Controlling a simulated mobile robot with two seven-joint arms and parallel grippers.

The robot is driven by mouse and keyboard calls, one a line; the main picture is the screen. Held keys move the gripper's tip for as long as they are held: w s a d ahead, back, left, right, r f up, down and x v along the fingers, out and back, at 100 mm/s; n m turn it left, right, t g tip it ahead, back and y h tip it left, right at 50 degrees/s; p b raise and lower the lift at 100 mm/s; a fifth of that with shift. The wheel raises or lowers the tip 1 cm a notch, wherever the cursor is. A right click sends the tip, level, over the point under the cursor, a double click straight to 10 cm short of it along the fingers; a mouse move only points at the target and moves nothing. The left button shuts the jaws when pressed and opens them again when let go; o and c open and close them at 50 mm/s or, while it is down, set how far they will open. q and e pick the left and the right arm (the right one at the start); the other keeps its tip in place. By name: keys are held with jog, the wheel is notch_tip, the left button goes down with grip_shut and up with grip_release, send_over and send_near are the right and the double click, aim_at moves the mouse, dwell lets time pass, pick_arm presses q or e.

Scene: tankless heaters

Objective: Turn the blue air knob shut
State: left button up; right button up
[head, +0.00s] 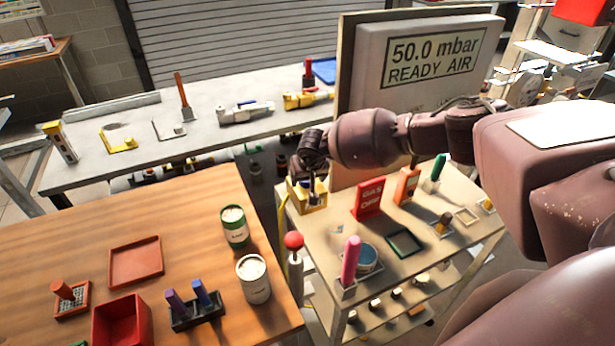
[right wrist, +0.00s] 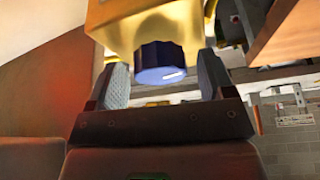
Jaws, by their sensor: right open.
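The blue air knob (right wrist: 160,62) is a short round cap with a white line on its face, on the underside or front of a yellow block (right wrist: 130,22) in the right wrist view. The yellow block (head: 307,200) also shows in the head view, at the back left of the cart. My right gripper (head: 311,176) is at this block; in the wrist view its open jaws (right wrist: 162,80) stand on both sides of the knob, with gaps visible. In the head view the knob is hidden or too small to tell. My left gripper is not in view.
A panel reading "50.0 mbar READY AIR" (head: 430,55) stands behind my right arm. The cart (head: 400,265) holds a red "GAS OFF" sign (head: 368,198), an orange block (head: 406,187) and a pink cylinder (head: 350,260). A red-topped post (head: 293,242) stands near the block.

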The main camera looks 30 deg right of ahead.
jog(key=c, duration=0.9)
